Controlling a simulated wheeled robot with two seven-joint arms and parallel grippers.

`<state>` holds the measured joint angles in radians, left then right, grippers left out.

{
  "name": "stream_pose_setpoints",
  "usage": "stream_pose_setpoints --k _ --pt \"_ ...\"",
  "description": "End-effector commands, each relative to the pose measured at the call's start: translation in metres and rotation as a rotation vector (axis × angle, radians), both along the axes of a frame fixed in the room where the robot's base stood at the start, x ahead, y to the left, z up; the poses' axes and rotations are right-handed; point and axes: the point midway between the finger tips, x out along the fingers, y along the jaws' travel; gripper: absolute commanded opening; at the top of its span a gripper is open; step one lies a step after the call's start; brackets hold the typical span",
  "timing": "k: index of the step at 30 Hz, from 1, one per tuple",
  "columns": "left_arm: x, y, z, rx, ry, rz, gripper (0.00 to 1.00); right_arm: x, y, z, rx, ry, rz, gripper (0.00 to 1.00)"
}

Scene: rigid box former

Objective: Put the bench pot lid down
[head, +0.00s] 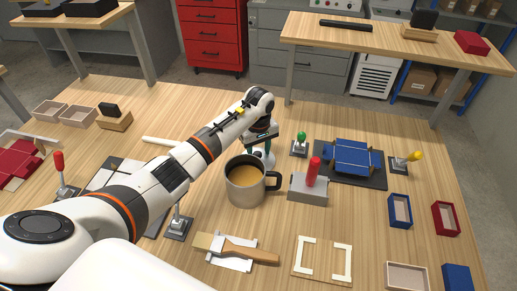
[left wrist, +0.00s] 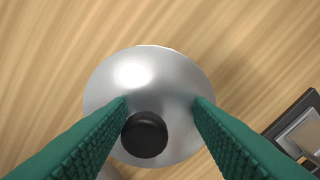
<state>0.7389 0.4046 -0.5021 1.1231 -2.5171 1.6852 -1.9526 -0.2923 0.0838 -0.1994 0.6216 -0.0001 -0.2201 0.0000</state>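The pot lid (left wrist: 185,85) is a shiny silver disc with a round black knob (left wrist: 145,135). In the left wrist view it lies below my left gripper (left wrist: 160,102). The green fingers are spread wide, with the knob between them, closer to the left finger and clear of the right one. In the head view my left gripper (head: 262,138) is just behind the steel pot (head: 245,188), which is uncovered and holds brown liquid. The lid shows there as a pale patch (head: 266,159), partly hidden by pot and gripper. My right gripper is out of view.
Right of the pot stands a grey block with a red handle (head: 307,189). Beyond it are a green-knobbed clamp (head: 300,146) and a blue box form on a dark plate (head: 351,158). A brush (head: 238,249) lies in front.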

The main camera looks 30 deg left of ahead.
Motion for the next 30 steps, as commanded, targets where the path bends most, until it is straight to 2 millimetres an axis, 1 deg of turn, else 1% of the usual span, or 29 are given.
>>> stream_pose_setpoints --k 2,5,8,10,15,18,21,25,30 --pt "0.000 0.001 0.003 0.001 -0.002 0.001 0.47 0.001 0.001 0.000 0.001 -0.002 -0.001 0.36" --pt "0.001 0.002 0.011 0.002 -0.005 0.003 0.47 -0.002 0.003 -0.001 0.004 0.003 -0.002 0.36" --pt "0.002 0.002 0.027 0.003 -0.007 0.001 0.47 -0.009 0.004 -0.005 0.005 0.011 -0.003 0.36" --pt "0.003 0.003 0.042 0.004 -0.009 0.002 0.47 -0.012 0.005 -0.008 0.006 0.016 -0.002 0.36" --pt "0.003 0.002 0.080 0.002 -0.009 0.003 0.47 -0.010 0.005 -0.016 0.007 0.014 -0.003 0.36" --pt "0.002 0.002 0.098 0.003 -0.007 0.002 0.47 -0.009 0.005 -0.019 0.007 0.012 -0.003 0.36" --pt "0.002 0.002 0.111 0.002 -0.006 0.003 0.47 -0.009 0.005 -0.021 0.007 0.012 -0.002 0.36" --pt "0.002 0.002 0.121 0.002 -0.004 0.002 0.47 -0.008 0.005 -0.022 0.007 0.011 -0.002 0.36" --pt "0.001 0.002 0.124 0.002 -0.003 0.003 0.47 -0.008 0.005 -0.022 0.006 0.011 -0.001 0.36"
